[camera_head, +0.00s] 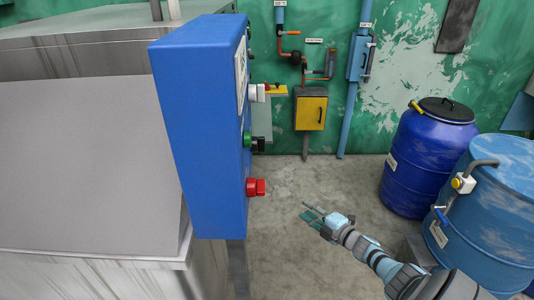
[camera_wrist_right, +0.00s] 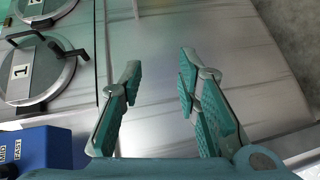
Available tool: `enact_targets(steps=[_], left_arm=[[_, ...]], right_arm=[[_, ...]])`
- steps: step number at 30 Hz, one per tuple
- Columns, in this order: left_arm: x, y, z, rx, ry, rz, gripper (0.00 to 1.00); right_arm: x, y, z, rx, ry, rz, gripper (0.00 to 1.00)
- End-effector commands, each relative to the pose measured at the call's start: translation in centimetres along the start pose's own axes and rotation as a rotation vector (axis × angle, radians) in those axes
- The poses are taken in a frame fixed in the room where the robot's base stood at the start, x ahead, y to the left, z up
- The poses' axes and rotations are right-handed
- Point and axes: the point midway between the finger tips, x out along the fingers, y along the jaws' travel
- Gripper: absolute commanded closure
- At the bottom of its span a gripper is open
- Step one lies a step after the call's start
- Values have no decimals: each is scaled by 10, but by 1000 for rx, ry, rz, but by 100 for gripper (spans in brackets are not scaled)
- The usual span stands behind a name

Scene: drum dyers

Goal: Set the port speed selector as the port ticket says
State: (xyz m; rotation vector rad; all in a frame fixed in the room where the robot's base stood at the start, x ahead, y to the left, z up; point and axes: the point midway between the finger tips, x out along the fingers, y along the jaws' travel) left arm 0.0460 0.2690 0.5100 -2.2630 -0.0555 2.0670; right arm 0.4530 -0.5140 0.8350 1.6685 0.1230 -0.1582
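A tall blue control box (camera_head: 205,125) stands close in the head view. Its right face, seen edge-on, carries a white knob (camera_head: 257,93), a green-and-black knob (camera_head: 254,143) and a red knob (camera_head: 256,187). In the right wrist view a blue panel (camera_wrist_right: 45,152) at the lower left shows the words MID and FAST, with a dark part at its edge; its setting cannot be read. My right gripper (camera_head: 312,215) is to the right of the box, apart from it. The wrist view shows its fingers (camera_wrist_right: 160,68) open and empty. My left gripper is out of view. No port ticket is readable.
Two blue drums (camera_head: 425,155) (camera_head: 495,205) stand at the right. A yellow-fronted box (camera_head: 310,110) and pipes are on the green wall. A metal machine (camera_head: 80,170) is behind the blue box. The wrist view shows round hatches (camera_wrist_right: 40,72), one marked 1. The floor between is clear.

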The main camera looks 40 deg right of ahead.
Motion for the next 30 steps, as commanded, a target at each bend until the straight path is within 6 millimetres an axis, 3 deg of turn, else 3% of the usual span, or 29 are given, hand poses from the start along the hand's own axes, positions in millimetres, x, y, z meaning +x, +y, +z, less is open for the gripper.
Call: enact_targets(steps=[1, 3, 5, 6, 8, 10, 13, 24, 30], left_arm=[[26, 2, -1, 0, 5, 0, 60], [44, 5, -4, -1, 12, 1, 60], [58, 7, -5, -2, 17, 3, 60], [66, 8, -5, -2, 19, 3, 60], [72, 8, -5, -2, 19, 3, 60], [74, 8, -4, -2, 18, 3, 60], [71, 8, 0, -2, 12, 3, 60], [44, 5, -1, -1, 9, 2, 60], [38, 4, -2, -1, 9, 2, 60]], right_arm=[[16, 65, 6, -250, 117, 154, 70], [8, 166, -7, -665, 292, 385, 70], [-21, 230, -23, -1006, 419, 559, 70], [-44, 258, -32, -1207, 491, 654, 70], [-76, 283, -42, -1428, 575, 756, 70], [-98, 296, -50, -1569, 634, 821, 70], [-102, 303, -60, -1624, 663, 847, 70], [-44, 311, -142, -1613, 658, 853, 70], [-26, 309, -165, -1611, 657, 848, 70]])
